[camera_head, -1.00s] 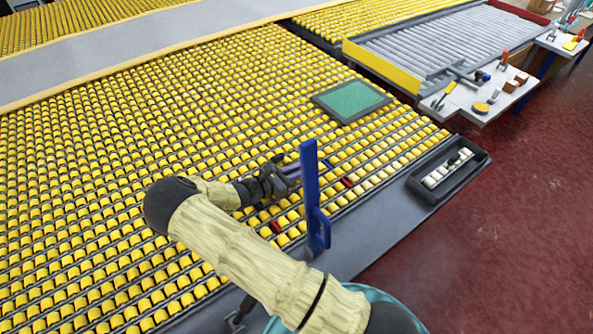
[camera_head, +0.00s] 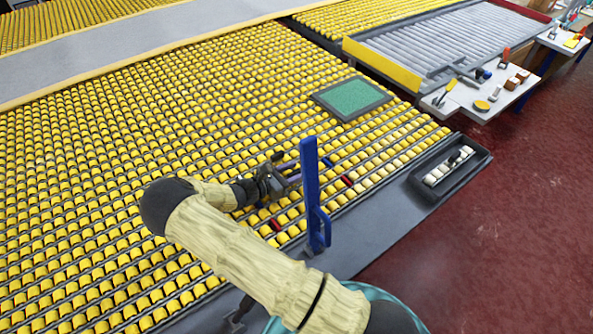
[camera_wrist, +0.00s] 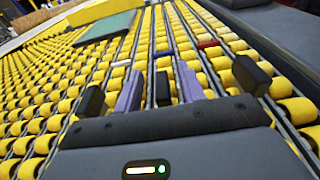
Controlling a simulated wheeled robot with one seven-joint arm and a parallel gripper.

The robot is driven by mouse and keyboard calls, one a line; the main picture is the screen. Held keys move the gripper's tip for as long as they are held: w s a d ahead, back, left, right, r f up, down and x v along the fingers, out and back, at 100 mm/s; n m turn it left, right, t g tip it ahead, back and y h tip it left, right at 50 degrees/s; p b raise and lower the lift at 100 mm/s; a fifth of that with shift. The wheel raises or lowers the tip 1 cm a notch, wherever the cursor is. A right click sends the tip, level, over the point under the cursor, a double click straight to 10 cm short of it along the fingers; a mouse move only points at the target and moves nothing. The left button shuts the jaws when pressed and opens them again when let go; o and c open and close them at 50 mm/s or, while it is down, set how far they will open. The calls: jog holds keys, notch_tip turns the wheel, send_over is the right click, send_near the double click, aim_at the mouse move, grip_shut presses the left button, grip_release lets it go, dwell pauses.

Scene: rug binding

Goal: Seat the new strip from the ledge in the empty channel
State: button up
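My gripper (camera_head: 290,176) is low over the yellow roller bed, left of the upright blue lever. In the wrist view its purple and black finger parts (camera_wrist: 160,90) stand apart, with rollers showing between them and no strip visible in them. A strip with white rollers (camera_head: 447,167) lies in a dark tray (camera_head: 430,195) on the grey ledge (camera_head: 365,231) at the right. Red marks (camera_head: 347,181) and blue marks (camera_head: 327,162) sit on the bed near my gripper; they also show in the wrist view. I cannot tell which channel is empty.
The blue lever (camera_head: 312,195) stands at the front edge of the bed, close to my forearm. A green pad in a grey frame (camera_head: 351,98) lies farther back. A white bench (camera_head: 480,98) with tools is at upper right. Red floor lies right of the ledge.

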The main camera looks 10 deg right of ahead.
jog(key=b+v, duration=0.1)
jog(key=v, duration=1.4)
jog(key=shift+s+a+r+b, duration=0.1)
jog(key=shift+s+a+b, duration=0.1)
jog(key=shift+a+b, duration=0.15)
jog(key=shift+s+a+r, duration=0.1)
jog(key=shift+s+a, duration=0.05)
jog(key=shift+a, duration=0.1)
jog(key=shift+r, duration=0.1)
